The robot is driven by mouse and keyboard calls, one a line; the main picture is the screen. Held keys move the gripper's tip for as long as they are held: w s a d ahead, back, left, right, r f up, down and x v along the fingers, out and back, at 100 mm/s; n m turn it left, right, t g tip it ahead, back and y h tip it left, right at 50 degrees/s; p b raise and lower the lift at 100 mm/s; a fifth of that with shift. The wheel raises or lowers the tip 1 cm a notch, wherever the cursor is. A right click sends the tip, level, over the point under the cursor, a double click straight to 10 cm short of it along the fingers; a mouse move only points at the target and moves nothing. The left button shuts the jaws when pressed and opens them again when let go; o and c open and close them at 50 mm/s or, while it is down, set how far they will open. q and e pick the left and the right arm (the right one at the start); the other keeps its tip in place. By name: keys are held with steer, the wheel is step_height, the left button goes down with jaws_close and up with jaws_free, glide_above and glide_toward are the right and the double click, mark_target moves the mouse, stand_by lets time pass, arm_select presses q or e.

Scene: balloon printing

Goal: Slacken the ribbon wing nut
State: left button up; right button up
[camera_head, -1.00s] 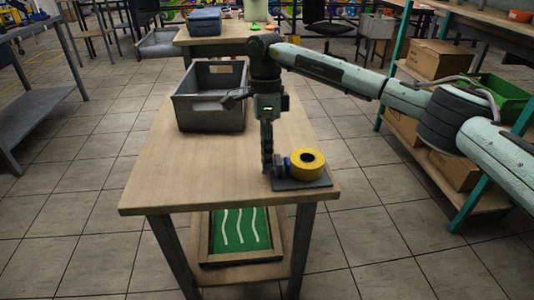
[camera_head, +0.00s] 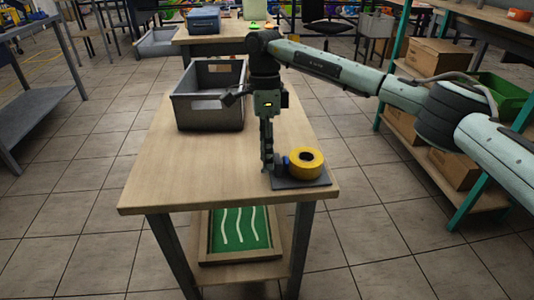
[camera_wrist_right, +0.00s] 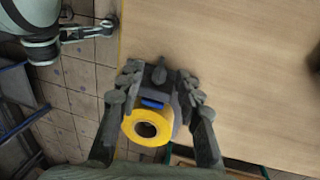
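A yellow ribbon roll (camera_head: 305,163) sits on a dark base plate (camera_head: 318,182) at the table's front right corner. In the right wrist view the roll (camera_wrist_right: 168,113) is below a blue part (camera_wrist_right: 152,103) and a dark knob (camera_wrist_right: 159,76), which looks like the wing nut. My right gripper (camera_head: 267,168) points down just left of the roll and hides the knob in the head view. In the right wrist view its fingers (camera_wrist_right: 160,82) stand apart, either side of the knob; contact is unclear. My left gripper (camera_wrist_right: 88,30) shows only there, at top left, small, over the floor.
A grey bin (camera_head: 208,120) stands at the back of the wooden table (camera_head: 185,182). The table's front left is clear. A green panel with white lines (camera_head: 240,230) lies on the lower shelf. Shelving with cardboard boxes (camera_head: 437,60) stands at right.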

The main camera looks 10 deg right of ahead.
step_height(320, 180, up, 12)
steer(key=w, duration=0.2)
steer(key=shift+f, duration=0.25)
steer(key=shift+c, duration=0.4)
